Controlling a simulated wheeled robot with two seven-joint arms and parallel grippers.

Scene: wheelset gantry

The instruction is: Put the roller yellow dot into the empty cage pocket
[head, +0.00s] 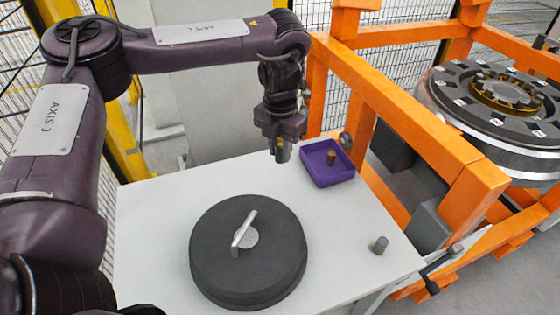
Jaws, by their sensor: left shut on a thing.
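My left gripper (282,150) points down above the back of the white table, left of the purple tray. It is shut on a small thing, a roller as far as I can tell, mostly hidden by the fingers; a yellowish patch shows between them. A small brownish-orange roller (331,157) stands in the purple tray (321,180). A brass-coloured notched ring (506,92) sits on the round wheelset part at the right; no empty pocket can be made out. My right gripper is out of view.
A dark round lid (285,262) with a metal handle (243,230) covers much of the white table (150,220). An orange gantry frame (410,105) stands between the table and the wheelset part (455,110). The table's left side is clear.

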